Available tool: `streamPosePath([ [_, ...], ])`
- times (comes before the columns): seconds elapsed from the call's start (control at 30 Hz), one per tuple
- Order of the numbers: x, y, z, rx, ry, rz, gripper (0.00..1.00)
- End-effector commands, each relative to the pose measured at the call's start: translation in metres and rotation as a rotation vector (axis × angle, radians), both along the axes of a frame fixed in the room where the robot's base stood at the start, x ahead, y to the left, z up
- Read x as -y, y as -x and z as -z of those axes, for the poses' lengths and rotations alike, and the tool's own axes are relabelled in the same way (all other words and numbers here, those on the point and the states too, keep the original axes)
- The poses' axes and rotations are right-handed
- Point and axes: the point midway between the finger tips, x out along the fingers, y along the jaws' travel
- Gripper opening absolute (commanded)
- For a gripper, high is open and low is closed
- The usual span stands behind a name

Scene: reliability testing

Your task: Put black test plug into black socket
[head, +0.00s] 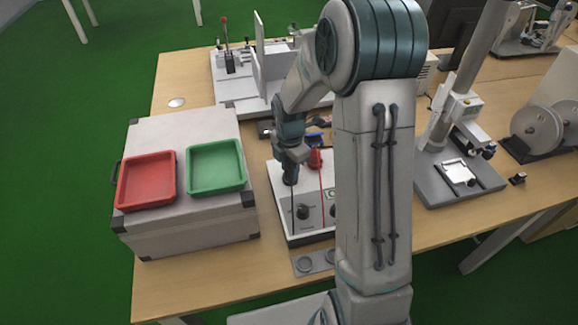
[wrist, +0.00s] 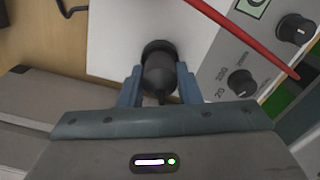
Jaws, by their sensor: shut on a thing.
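My gripper (wrist: 158,92) is shut on the black test plug (wrist: 158,78), with one finger on each side of it in the wrist view. The plug's far end is at the black socket (wrist: 158,46) on the white tester's top face; the socket's dark rim shows around and behind it. I cannot tell how deep the plug sits. In the head view my gripper (head: 291,172) points down over the left part of the white tester (head: 290,229). The black plug shows just below the fingers, with a dark cable hanging in front of the tester.
A red plug (head: 315,159) with a red cable stands on the tester, right of my gripper. Black knobs (wrist: 242,83) are on its front panel. A grey case (head: 190,232) with a red tray (head: 147,205) and a green tray (head: 216,190) stands to the left.

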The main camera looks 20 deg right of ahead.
Motion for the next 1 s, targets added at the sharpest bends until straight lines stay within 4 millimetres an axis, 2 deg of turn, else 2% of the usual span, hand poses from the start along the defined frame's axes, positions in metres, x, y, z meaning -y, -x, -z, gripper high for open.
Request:
streamPosePath([
  [0.33, 0.0, 0.0, 0.008, 0.0, 0.0, 0.0, 0.0],
  [0.37, 0.0, 0.0, 0.008, 0.0, 0.0, 0.0, 0.33],
  [0.4, 0.0, 0.0, 0.007, 0.0, 0.0, 0.0, 0.4],
  [0.73, 0.0, 0.0, 0.005, 0.0, 0.0, 0.0, 0.4],
  [1.0, 0.0, 0.0, -0.015, 0.0, 0.0, 0.0, 0.4],
])
